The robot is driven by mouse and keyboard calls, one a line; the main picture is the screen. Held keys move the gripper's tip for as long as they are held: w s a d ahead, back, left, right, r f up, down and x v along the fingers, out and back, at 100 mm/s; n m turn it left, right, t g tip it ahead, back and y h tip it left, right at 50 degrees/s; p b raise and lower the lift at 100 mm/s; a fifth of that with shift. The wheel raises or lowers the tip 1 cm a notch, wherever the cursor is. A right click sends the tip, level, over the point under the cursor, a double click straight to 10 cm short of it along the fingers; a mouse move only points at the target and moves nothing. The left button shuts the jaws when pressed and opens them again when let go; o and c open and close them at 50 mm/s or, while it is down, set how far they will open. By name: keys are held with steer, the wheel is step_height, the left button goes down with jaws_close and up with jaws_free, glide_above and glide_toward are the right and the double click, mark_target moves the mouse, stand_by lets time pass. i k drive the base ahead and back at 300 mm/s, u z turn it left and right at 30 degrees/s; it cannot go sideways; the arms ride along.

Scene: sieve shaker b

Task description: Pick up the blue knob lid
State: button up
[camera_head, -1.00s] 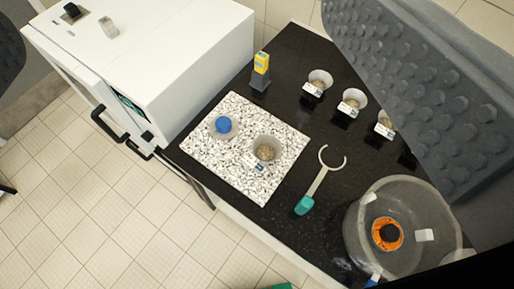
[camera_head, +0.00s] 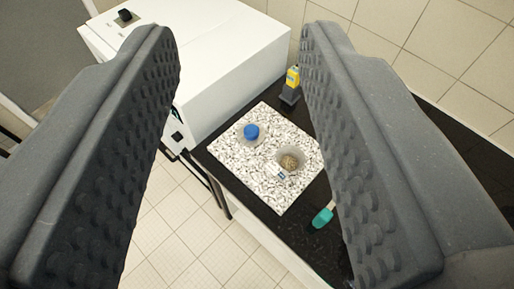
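The blue knob lid (camera_head: 251,131) sits on the speckled white-and-black board (camera_head: 279,196) on the black bench. A pale, clear rim shows around the blue knob; I cannot tell whether it rests on a dish or on the board itself. My gripper (camera_head: 238,40) is open and empty. Its two dark, studded fingers stand wide at the left and right of the picture. The lid shows in the gap between them, well beyond the fingertips and apart from them.
A labelled cup of grains (camera_head: 290,160) stands on the board, right of the lid. A yellow-and-grey device (camera_head: 291,84) stands behind the board. A large white box (camera_head: 205,60) is close at the left. A teal-handled tool (camera_head: 323,216) lies partly hidden by the right finger.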

mark_target(250, 134)
steer(key=z, duration=0.3)
steer(key=k, duration=0.25)
steer(key=u, duration=0.9)
steer(key=i, duration=1.15)
steer(key=z, duration=0.1)
